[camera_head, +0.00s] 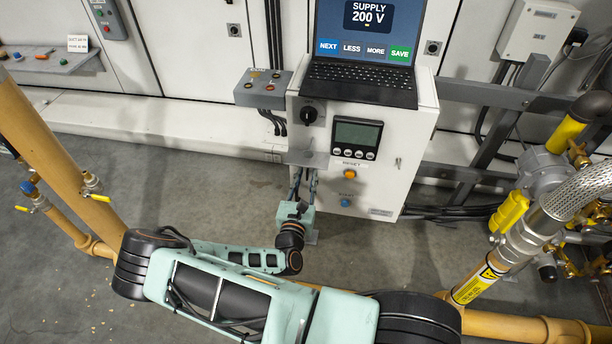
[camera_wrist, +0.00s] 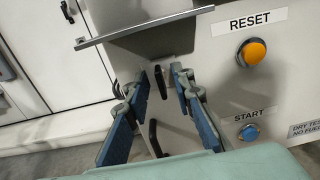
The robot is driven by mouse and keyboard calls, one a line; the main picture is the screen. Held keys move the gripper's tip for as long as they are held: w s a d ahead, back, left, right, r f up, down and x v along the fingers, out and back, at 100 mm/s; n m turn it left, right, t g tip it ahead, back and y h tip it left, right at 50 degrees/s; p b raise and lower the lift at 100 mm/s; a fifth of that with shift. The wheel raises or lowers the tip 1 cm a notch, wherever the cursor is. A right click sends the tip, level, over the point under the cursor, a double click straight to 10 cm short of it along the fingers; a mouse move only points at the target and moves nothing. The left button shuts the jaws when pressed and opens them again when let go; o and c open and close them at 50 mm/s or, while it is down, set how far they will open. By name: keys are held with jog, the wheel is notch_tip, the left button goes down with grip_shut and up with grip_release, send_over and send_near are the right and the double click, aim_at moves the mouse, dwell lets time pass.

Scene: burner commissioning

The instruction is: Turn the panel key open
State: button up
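My gripper (camera_head: 305,180) is at the lower left of the white control box (camera_head: 385,190), just under a small grey ledge. In the wrist view my gripper (camera_wrist: 160,76) is open, with its two blue-padded fingers apart. A small upright black piece (camera_wrist: 160,83) shows between the fingertips, apart from both pads; it may be the panel key, but I cannot tell for sure. A dark curved piece (camera_wrist: 155,138) shows lower between the fingers. In the head view the gripper hides this spot. A small metal fitting (camera_head: 397,162) sits on the box's right side.
The grey ledge (camera_wrist: 145,24) juts out above the fingers. The orange reset button (camera_wrist: 254,51) and blue start button (camera_wrist: 249,133) are to the right. A laptop (camera_head: 365,55) stands on the box. A black knob (camera_head: 309,114) and a meter (camera_head: 357,137) are above. Yellow pipes flank the floor.

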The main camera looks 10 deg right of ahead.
grip_shut()
jog(key=shift+r+m+p, duration=0.15)
jog(key=shift+m+p, duration=0.15)
jog(key=shift+p, duration=0.25)
jog(key=shift+d+r+m+p, duration=0.1)
jog(key=shift+m+p, duration=0.9)
jog(key=shift+p, duration=0.2)
jog(key=m+p, duration=0.4)
jog(key=shift+f+m+p, duration=0.2)
jog(key=shift+m+p, duration=1.25)
jog(key=shift+m, duration=1.35)
jog(key=shift+f+m+p, duration=0.2)
jog(key=shift+m+p, duration=1.2)
jog(key=shift+m, duration=1.4)
